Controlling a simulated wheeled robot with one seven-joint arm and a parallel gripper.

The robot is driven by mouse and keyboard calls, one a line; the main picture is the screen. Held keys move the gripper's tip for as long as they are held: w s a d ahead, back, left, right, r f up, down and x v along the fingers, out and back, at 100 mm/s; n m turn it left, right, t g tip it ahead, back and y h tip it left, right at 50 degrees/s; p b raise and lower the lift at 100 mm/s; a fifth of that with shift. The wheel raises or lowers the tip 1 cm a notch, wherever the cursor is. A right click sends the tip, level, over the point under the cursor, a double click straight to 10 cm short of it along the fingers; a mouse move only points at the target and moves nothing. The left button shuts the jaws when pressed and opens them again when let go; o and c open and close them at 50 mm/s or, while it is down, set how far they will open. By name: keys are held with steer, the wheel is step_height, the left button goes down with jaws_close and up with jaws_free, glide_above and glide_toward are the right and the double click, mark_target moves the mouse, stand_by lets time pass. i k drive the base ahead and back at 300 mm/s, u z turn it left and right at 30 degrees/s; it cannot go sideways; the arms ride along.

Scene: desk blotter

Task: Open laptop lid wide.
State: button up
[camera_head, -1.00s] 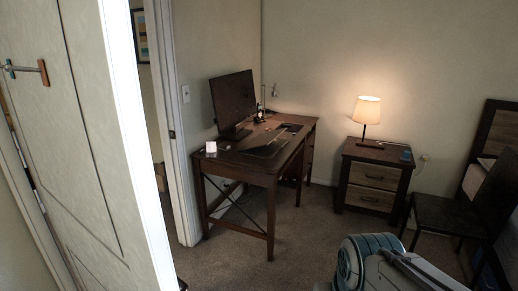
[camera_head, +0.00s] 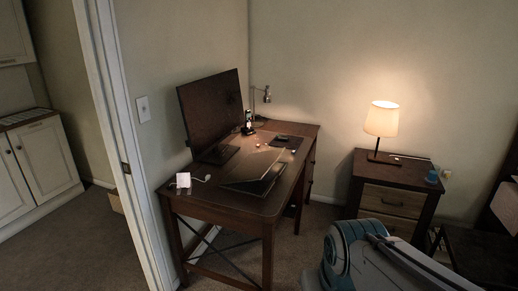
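A thin grey-and-dark laptop (camera_head: 252,166) lies on the brown wooden desk (camera_head: 236,203), near its front right edge. Its lid looks low, at most slightly raised; I cannot tell the exact angle. My gripper is not in view. Only a rounded white and teal link of my arm shows at the lower right, well in front of the desk and apart from it.
A large monitor (camera_head: 210,110) stands behind the laptop. A small white object (camera_head: 183,180) lies at the desk's left corner. A desk lamp (camera_head: 266,95) stands behind. A nightstand (camera_head: 392,190) bears a lit lamp (camera_head: 381,119). A doorway opens at left.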

mark_target(255, 166)
steer(key=i, duration=1.3)
steer(key=u, duration=2.4)
steer(key=i, duration=0.65)
steer(key=z, duration=3.2)
steer(key=i, duration=0.5)
steer(key=z, duration=0.05)
